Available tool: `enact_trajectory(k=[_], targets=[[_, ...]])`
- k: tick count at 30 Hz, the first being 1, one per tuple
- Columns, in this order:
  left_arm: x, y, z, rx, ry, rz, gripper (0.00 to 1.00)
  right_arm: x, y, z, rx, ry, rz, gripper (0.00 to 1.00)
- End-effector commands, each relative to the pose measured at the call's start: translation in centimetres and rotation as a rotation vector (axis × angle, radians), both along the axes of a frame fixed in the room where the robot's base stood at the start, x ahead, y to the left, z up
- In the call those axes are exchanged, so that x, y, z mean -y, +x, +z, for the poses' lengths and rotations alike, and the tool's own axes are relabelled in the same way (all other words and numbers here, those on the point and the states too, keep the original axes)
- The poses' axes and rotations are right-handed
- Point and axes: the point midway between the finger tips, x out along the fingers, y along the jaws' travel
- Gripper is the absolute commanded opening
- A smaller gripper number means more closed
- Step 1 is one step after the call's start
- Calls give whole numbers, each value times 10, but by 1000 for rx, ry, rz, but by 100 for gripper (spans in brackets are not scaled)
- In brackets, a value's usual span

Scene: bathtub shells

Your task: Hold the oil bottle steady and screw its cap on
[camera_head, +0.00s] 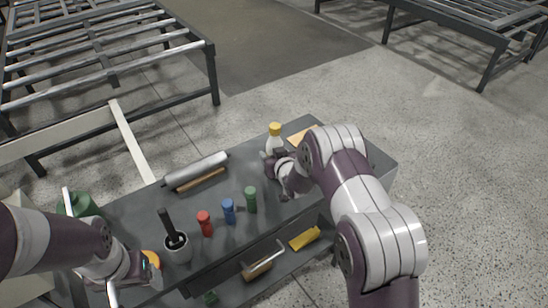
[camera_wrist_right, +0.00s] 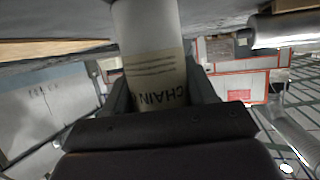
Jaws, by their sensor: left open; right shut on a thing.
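The oil bottle (camera_head: 271,147) is pale and stands upright near the back edge of the grey bench, with a yellow cap (camera_head: 275,128) at its top. I cannot tell how tightly the cap sits. My right gripper (camera_head: 274,158) is shut on the bottle's body from the near side. In the right wrist view the bottle (camera_wrist_right: 150,40) stands between the fingers, with part of a label reading "CHAIN"; its top is out of that view. My left gripper (camera_head: 131,283) is open at the bench's near left, away from the bottle.
A grey roller (camera_head: 196,171) lies left of the bottle. Green (camera_head: 251,200), blue (camera_head: 228,211) and red (camera_head: 205,223) small bottles stand in front.

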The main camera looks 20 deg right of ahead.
Motion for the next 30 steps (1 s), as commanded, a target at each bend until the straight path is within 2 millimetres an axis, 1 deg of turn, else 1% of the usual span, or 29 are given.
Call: enact_trajectory(k=[5, 8, 10, 11, 15, 21, 24, 27, 30], targets=[[0, 0, 1, 0, 0, 0, 81, 0, 0, 12, 2, 0, 0, 15], [0, 0, 1, 0, 0, 0, 81, 0, 1, 27, 5, 0, 0, 15], [0, 0, 1, 0, 0, 0, 81, 0, 1, 41, 5, -1, -1, 15], [0, 0, 1, 0, 0, 0, 81, 3, -1, 46, 5, 0, -2, 15], [0, 0, 3, 0, 0, 0, 81, 33, -17, 64, 3, -1, -5, 15], [0, 0, 5, 0, 0, 0, 81, 71, -39, 90, 3, -1, -4, 15], [0, 0, 6, 0, 0, 0, 81, 86, -47, 100, 2, -1, -3, 15], [0, 0, 7, 0, 0, 0, 81, 95, -52, 106, 2, -1, -2, 15], [0, 0, 8, 0, 0, 0, 81, 100, -55, 110, 2, 0, -1, 15]])
